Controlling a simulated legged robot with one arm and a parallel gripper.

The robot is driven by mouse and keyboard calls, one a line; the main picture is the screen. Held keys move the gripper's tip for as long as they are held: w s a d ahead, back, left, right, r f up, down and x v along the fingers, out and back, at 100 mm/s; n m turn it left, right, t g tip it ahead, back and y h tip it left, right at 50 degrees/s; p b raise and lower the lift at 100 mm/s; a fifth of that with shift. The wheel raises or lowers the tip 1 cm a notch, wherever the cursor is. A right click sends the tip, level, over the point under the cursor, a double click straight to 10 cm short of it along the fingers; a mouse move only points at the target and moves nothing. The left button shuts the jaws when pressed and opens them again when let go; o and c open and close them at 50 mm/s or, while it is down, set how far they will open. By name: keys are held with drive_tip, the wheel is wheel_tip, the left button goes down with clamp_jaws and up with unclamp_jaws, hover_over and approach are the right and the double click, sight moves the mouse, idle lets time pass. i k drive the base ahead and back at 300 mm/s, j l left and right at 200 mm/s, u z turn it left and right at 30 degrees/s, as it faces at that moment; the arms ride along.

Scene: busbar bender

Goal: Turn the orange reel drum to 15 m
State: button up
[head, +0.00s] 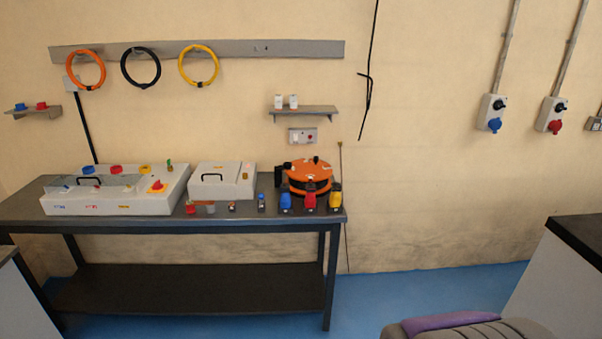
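The orange reel drum (311,171) stands near the right end of the dark workbench (200,222) against the back wall. It has an orange round top with dark marks and a dark band below. A black part sits at its left side. Any length marks on it are too small to read. My gripper is not in view.
Blue (286,202), red (310,201) and yellow (335,197) connectors stand in front of the drum. A white box (222,182) and a larger white panel (120,190) lie to the left. A grey-purple chair (465,328) is at lower right. Blue floor before the bench is clear.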

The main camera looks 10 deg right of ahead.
sight(301, 172)
drive_tip(key=i+j, duration=0.2)
drive_tip(key=i, duration=0.25)
drive_tip(key=i+j, duration=0.25)
drive_tip(key=i, duration=0.2)
